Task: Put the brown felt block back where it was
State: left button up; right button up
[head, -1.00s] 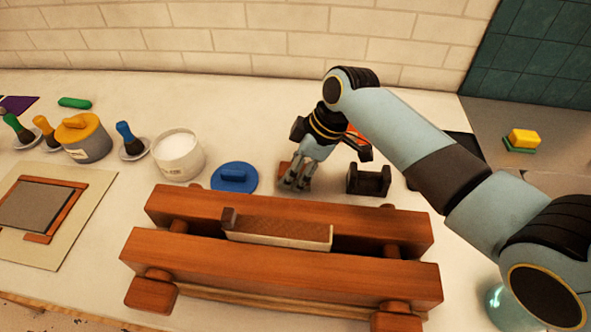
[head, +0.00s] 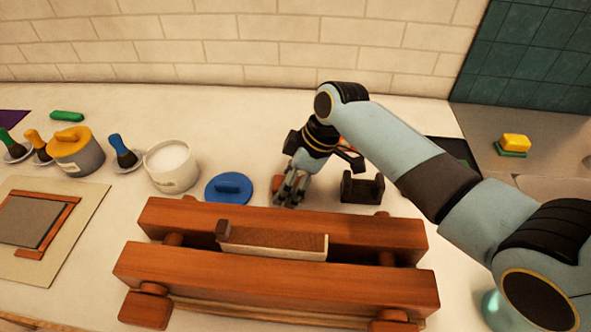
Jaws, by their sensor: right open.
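My right gripper (head: 288,200) is open, pointing down at the table behind the wooden press, right of the blue lid. A small reddish-brown block (head: 276,184) shows beside and partly behind its fingers; most of it is hidden. It looks like the brown felt block, but I cannot be sure. I cannot tell whether the fingers touch it. My left gripper is not in view.
The wooden press (head: 270,283) holds a brown-topped book (head: 275,241) in front. A blue lid (head: 229,187) and a white pot (head: 172,168) are left of the gripper. A dark cradle (head: 362,188) stands close on its right.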

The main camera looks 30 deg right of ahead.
jog(key=v, duration=1.1)
jog(key=shift+d+r, duration=0.15)
jog(key=shift+r, duration=0.25)
jog(key=shift+s, duration=0.15)
